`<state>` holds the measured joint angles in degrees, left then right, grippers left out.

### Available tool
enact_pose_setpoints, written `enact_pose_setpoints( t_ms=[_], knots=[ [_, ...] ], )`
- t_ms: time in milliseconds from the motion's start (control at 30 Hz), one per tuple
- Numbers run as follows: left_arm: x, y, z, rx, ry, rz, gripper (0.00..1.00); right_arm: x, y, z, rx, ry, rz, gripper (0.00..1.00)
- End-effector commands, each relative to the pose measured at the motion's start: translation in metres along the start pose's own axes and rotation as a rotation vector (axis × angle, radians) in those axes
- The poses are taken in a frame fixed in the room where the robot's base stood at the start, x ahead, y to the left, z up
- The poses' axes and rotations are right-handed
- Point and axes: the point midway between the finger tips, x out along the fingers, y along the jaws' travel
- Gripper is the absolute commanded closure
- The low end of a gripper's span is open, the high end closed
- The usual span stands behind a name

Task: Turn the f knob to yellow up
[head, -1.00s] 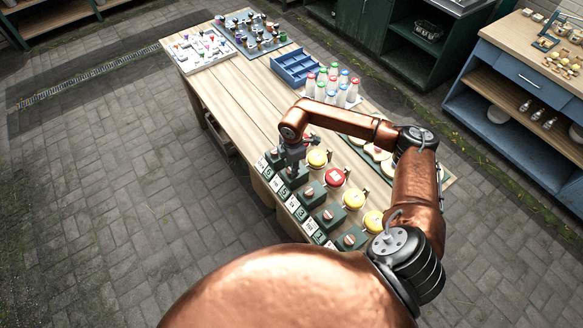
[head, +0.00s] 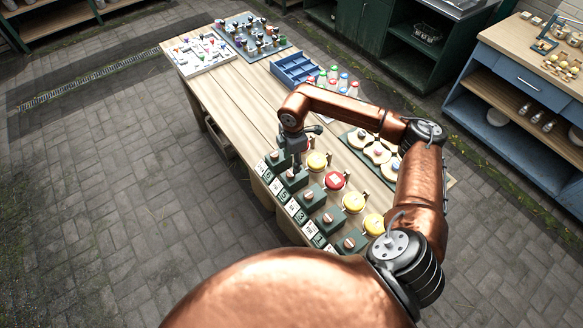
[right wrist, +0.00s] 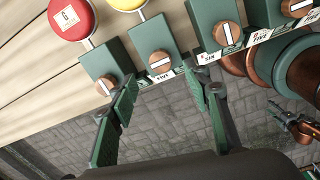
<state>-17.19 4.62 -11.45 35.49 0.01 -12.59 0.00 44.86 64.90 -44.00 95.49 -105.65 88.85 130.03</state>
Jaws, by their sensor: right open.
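A row of green boxes with round wooden knobs runs along the table's near edge, each joined to a coloured disc. In the right wrist view, a knob (right wrist: 161,62) with a white line lies just beyond and between my fingertips, on the box of a yellow disc (right wrist: 127,4). The neighbouring red disc (right wrist: 68,17) reads G; the yellow disc's letter is cut off. My right gripper (right wrist: 160,88) is open and empty, apart from the knob. In the head view my right gripper (head: 297,160) hangs over the box beside the yellow disc (head: 316,160). My left gripper is out of view.
Label cards (head: 292,207) line the table's front edge. Further along the table (head: 232,110) are a blue divided tray (head: 295,68), bottles (head: 333,78) partly behind my arm, and boards of small pieces. A board of round items (head: 377,150) lies behind the discs.

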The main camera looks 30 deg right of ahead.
Motion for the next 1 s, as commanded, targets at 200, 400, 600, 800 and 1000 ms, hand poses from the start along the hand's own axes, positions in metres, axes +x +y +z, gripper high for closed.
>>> enact_pose_setpoints(
  t_ms=[200, 400, 600, 800, 1000],
  knots=[
    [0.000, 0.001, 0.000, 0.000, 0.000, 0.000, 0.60, -0.036, 0.001, 0.000, -0.001, 0.001, 0.002, 0.56],
    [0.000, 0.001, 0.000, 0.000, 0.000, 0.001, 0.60, -0.047, 0.000, 0.000, 0.000, 0.000, 0.000, 0.56],
    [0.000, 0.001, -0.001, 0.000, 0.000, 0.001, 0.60, -0.047, 0.000, 0.000, 0.000, 0.001, 0.000, 0.56],
    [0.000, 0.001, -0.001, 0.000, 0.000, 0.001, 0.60, -0.047, 0.000, 0.000, 0.000, 0.001, 0.000, 0.56],
    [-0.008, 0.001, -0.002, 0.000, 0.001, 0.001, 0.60, -0.056, 0.001, 0.000, 0.000, 0.001, 0.001, 0.56]
  ],
)
